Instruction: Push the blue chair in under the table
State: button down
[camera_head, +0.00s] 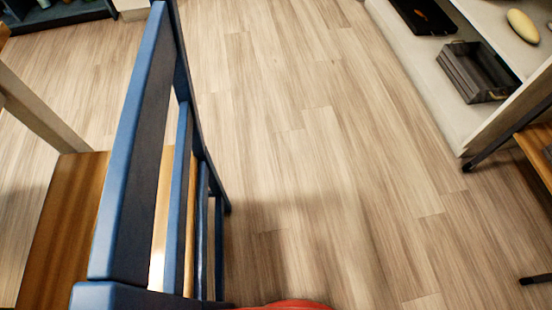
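The blue chair (130,170) stands close in front of me at the left. Its tall slatted blue backrest faces the open floor on the right. Its brown wooden seat (65,220) lies to the left of the backrest. A pale wooden leg or beam (38,110) shows at the left edge beyond the seat; it may belong to the table, whose top I cannot make out. My gripper is not in view. A small red rounded shape (290,305) shows at the bottom edge; I cannot tell what it is.
Open wood floor (310,150) lies right of the chair. A white shelf unit (430,85) at the upper right holds a dark crate (475,72) and a yellowish oval object (522,26). A wooden-topped piece with dark legs (537,150) stands at the right edge. A dark shelf (60,14) is at the upper left.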

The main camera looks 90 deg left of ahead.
aim_at(115, 230)
jog(key=i+u, duration=0.7)
jog(key=u, duration=4.15)
jog(key=i+j, duration=0.05)
